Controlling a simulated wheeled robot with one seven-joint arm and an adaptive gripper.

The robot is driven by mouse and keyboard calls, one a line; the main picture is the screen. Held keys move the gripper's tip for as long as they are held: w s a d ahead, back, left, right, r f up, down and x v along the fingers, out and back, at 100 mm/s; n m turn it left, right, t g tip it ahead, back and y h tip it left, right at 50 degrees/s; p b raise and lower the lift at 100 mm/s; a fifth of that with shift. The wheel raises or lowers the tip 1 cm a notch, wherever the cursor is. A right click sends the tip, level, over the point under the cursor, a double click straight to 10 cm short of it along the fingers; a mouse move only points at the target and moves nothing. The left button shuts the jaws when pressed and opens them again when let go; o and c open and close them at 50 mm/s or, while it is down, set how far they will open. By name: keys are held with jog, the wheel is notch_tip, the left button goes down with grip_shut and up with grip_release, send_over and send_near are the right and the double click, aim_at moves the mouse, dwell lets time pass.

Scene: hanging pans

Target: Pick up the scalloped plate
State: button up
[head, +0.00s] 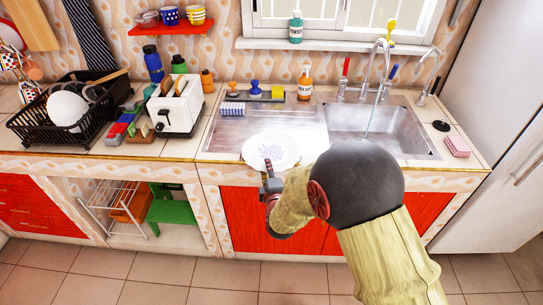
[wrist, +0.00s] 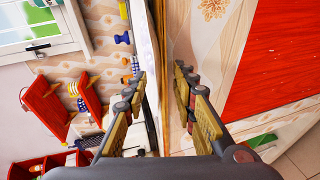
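The scalloped plate (head: 271,149) is white with a pale purple pattern. In the head view it lies at the front of the sink's drainboard, with its near rim reaching over the counter's front edge. My gripper (head: 268,168) is at this near rim. In the wrist view my gripper (wrist: 160,78) is open, with its two fingers apart on either side of the edge-on counter front. The plate is hard to make out there, and I cannot tell whether the fingers touch it.
The metal sink (head: 376,130) is to the right of the plate. A white toaster (head: 177,106) and a black dish rack (head: 70,110) stand to the left. An orange soap bottle (head: 305,83) stands behind. Red cabinet doors (head: 250,215) lie below the counter edge.

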jog(key=shift+w+f, duration=0.1)
jog(key=shift+w, duration=0.45)
jog(key=shift+c, duration=0.8)
grip_shut()
